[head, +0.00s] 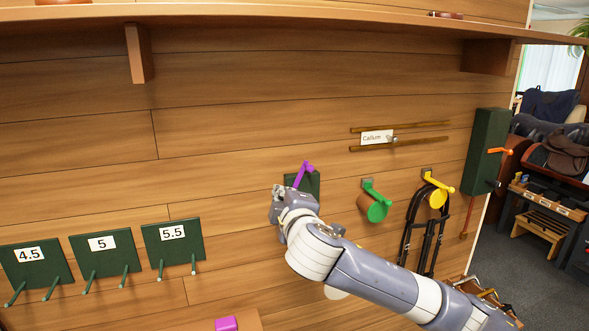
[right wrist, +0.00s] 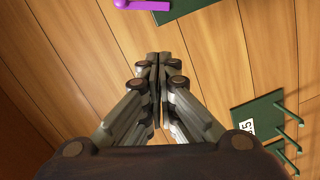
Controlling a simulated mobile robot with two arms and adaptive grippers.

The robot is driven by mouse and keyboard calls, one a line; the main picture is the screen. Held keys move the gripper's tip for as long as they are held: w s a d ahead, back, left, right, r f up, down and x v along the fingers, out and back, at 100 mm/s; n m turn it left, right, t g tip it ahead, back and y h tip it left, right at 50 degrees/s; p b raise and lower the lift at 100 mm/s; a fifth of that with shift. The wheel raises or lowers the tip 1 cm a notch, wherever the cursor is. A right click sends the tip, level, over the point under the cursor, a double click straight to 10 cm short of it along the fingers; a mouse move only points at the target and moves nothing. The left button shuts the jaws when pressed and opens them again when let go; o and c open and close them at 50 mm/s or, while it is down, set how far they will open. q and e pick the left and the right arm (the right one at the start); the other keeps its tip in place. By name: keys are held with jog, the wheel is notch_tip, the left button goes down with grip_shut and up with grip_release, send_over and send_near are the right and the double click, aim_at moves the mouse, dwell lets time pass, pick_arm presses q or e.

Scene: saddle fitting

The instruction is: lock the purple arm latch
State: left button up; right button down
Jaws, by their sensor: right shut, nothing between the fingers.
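The purple arm latch (head: 304,172) is a small purple lever on a dark green plate (head: 313,184) on the wooden wall, right of the numbered plates. In the right wrist view the purple latch (right wrist: 144,5) shows at the top edge, partly cut off. My right gripper (head: 276,205) is just below and left of the latch, in front of the wall. Its fingers (right wrist: 158,58) are shut and empty, and apart from the latch in the wrist view. My right arm hides the lower part of the green plate. My left gripper is not in view.
A green holder (head: 377,211) and a yellow holder (head: 438,198) with a dark bridle (head: 408,240) are on the wall to the right. A green box with an orange lever (head: 487,150) is farther right. Plates with pegs (head: 103,254) are at left. A shelf (head: 280,14) runs above.

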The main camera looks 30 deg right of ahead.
jog(key=r, duration=0.1)
jog(key=d+r, duration=0.1)
jog(key=r, duration=0.1)
jog(key=shift+w+d+r+t+h, duration=0.2)
jog(key=shift+r+t+h, duration=0.1)
jog(key=shift+h, duration=0.1)
jog(key=w+d+f+p, duration=0.1)
jog(key=w+d+p, duration=0.4)
jog(key=w+d, duration=0.1)
jog(key=shift+w+d+f+p, duration=0.2)
jog(key=shift+w+d+p, duration=0.1)
jog(key=shift+p, duration=0.1)
jog(key=shift+a+f, duration=0.1)
